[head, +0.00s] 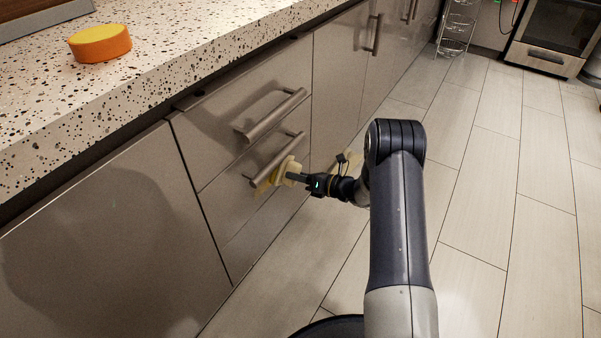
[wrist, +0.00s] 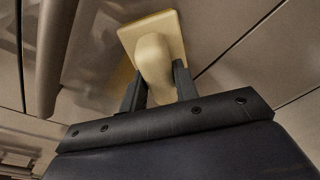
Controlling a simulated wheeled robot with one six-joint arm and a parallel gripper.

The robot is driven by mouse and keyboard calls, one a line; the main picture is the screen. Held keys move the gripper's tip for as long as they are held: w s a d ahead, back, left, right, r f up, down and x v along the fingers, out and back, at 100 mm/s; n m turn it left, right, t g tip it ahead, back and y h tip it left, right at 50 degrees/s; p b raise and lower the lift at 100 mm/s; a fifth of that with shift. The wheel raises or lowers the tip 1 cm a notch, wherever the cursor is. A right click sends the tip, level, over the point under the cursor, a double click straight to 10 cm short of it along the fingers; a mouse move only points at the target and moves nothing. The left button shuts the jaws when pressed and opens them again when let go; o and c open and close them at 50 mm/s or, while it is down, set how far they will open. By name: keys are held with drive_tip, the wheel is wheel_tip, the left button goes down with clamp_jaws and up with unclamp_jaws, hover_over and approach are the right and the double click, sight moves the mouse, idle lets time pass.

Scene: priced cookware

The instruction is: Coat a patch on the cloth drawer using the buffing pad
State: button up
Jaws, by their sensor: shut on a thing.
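My gripper (head: 298,176) is shut on the knob of the buffing pad (head: 283,170), a pale yellow square plate with a rounded handle. In the wrist view, the pad (wrist: 153,55) sits between my two fingers (wrist: 158,88), its plate turned toward the drawer front. The pad is at the lower drawer (head: 235,207), just beside and below its bar handle (head: 270,165). It looks close to the front, but I cannot tell whether it touches. A yellowish area shows beside the plate in the wrist view; its nature is unclear. No label shows which drawer holds cloths.
An upper drawer with a bar handle (head: 270,116) is directly above. An orange and yellow round object (head: 100,43) lies on the speckled counter (head: 160,60). More cabinet fronts run along the same side. The tiled floor (head: 480,180) to the right is clear.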

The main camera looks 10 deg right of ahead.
drive_tip(key=s+a, duration=0.8)
drive_tip(key=s, duration=0.2)
drive_tip(key=shift+s+a+p, duration=0.2)
drive_tip(key=shift+s+p, duration=0.15)
idle(1.0)
drive_tip(key=v, duration=0.6)
drive_tip(key=shift+s+f, duration=0.25)
drive_tip(key=shift+f, duration=0.1)
drive_tip(key=shift+v, duration=1.35)
drive_tip(key=shift+s+f, duration=0.1)
